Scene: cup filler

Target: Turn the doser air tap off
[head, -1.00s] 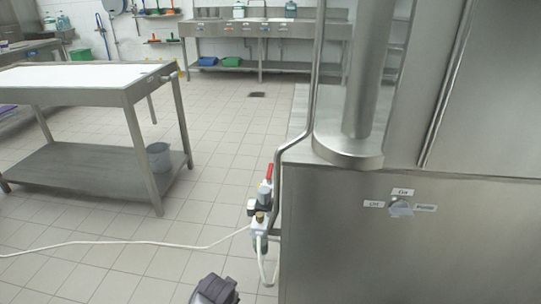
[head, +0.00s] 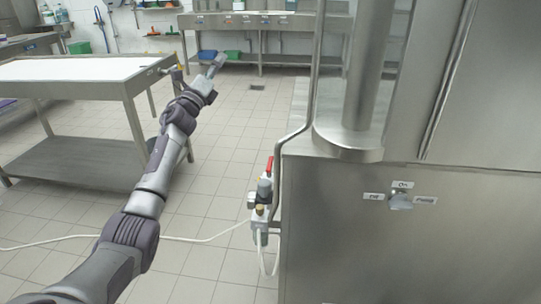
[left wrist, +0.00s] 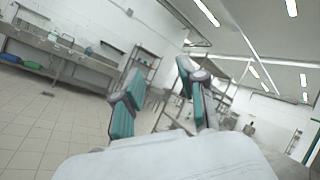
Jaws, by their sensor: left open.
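The doser air tap shows as a small red handle (head: 269,165) on top of the air regulator unit (head: 262,205), fixed by the left side of the steel machine. The handle stands roughly upright. My left arm reaches up from the bottom left, and its gripper (head: 215,65) is in the air, up and left of the tap and apart from it. In the left wrist view the two fingers of my left gripper (left wrist: 160,100) are spread with nothing between them. My right gripper is not in view.
A steel machine (head: 400,245) with a labelled knob (head: 401,200) fills the right side, with a vertical pipe along its edge. A white-topped table (head: 75,70) stands at left. A pale hose (head: 190,240) runs over the tiled floor.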

